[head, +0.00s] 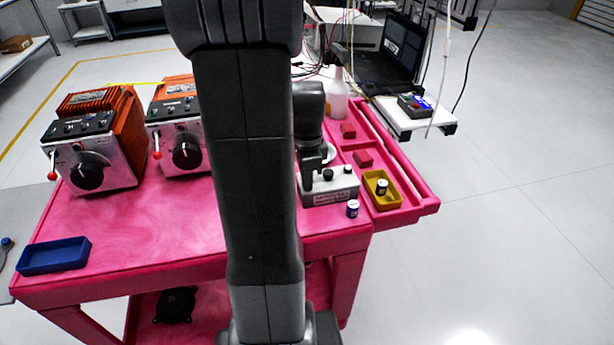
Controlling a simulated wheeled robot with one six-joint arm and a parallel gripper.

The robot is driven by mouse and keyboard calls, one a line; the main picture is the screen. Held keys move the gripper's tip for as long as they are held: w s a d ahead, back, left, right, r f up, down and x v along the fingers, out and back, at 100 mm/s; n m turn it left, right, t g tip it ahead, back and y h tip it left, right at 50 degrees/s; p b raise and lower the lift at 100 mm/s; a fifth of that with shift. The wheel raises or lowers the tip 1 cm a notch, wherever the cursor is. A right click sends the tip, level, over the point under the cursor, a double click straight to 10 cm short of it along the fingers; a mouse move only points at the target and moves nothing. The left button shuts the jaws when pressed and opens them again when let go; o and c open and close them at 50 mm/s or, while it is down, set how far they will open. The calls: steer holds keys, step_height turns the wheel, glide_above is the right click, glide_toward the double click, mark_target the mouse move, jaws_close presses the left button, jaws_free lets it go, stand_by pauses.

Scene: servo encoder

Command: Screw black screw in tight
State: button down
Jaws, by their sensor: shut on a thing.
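A small grey box (335,190) with a printed label stands near the right front of the pink cart top. Two black knob-like pieces show on it, a middle one (327,175) and a right one (348,171). My gripper (307,184) points down at the left end of the box and is shut there. The thing between its fingers is hidden by the fingers and my arm; it appears to be the black screw. I cannot tell how deep the screw sits.
A blue-and-white cylinder (352,209) stands before the box. A yellow tray (378,201) with another cylinder (382,187) sits right, near red blocks (362,158) and a spray bottle (337,98). Two orange-and-silver units (98,150) (180,135) and a blue tray (55,257) are left.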

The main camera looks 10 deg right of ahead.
steer(key=m, duration=0.5)
steer(key=c, duration=1.7)
jaws_free()
steer(key=shift+m, duration=0.5)
steer(key=o, duration=0.5)
steer(key=shift+c, duration=0.4)
steer(key=shift+c, duration=0.2)
steer(key=shift+r+p, duration=3.2)
steer(key=shift+r, duration=0.65)
steer(key=shift+f, duration=0.1)
steer(key=shift+f, duration=0.15)
step_height(320, 180, down, 7)
steer(key=b, duration=0.6)
steer(key=shift+f, duration=0.15)
